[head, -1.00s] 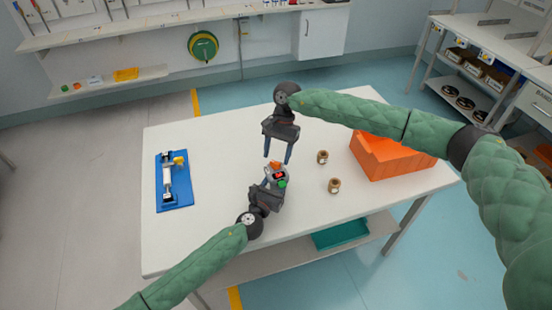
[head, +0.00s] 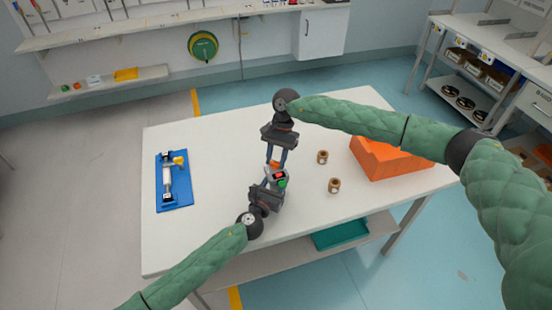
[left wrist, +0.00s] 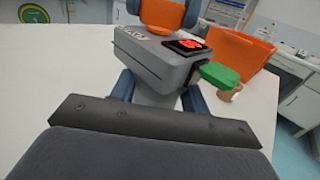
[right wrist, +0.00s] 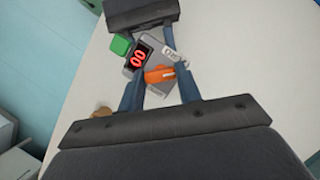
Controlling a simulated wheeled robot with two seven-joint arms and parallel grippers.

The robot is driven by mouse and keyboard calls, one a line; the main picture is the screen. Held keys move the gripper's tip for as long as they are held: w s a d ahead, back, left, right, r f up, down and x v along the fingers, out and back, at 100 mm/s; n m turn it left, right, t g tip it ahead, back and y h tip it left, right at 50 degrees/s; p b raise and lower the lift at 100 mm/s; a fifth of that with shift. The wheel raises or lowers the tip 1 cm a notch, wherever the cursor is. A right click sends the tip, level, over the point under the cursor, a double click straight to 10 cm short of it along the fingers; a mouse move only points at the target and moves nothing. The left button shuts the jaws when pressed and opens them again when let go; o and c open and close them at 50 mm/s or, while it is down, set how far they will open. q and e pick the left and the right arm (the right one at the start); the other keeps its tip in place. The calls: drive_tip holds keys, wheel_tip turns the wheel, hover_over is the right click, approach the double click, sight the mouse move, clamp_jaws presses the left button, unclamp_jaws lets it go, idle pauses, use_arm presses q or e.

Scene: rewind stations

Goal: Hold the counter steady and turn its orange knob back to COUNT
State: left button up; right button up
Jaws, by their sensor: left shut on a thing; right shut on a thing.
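The grey counter (head: 276,176) is upright near the middle of the table, with a lit red display (right wrist: 138,58) and a green button (right wrist: 120,45). My left gripper (head: 273,184) is shut on the counter's body, one finger on each side, as the left wrist view (left wrist: 158,92) shows. My right gripper (head: 275,164) is shut on the knob from above, a finger on either side. A pale label (right wrist: 175,57) lies beside the knob; its lettering is too small to read.
Two brown spools (head: 322,157) (head: 334,185) stand right of the counter. An orange bin (head: 390,158) is farther right. A blue board with a fixture (head: 174,198) lies at the left. The white table (head: 220,160) is bare between board and counter.

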drive_tip(key=shift+m, duration=0.3)
drive_tip(key=m+t+y, duration=0.1)
drive_tip(key=m, duration=0.2)
drive_tip(key=shift+s+d+m, duration=0.1)
drive_tip(key=shift+d+m, duration=0.05)
drive_tip(key=shift+m, duration=0.25)
drive_tip(key=m+t+y, duration=0.1)
drive_tip(key=m, duration=0.3)
drive_tip(key=shift+s+t, duration=0.1)
drive_tip(key=shift+t, duration=0.3)
drive_tip(key=m, duration=0.2)
drive_tip(key=m+t, duration=0.1)
drive_tip(key=m, duration=0.2)
drive_tip(key=shift+s+t, duration=0.1)
drive_tip(key=shift+t, duration=0.2)
drive_tip(key=m, duration=0.2)
drive_tip(key=m+t, duration=0.1)
drive_tip(key=m, duration=0.1)
drive_tip(key=shift+s+t, duration=0.1)
drive_tip(key=shift+t, duration=0.2)
drive_tip(key=shift+m, duration=0.3)
drive_tip(key=o, duration=1)
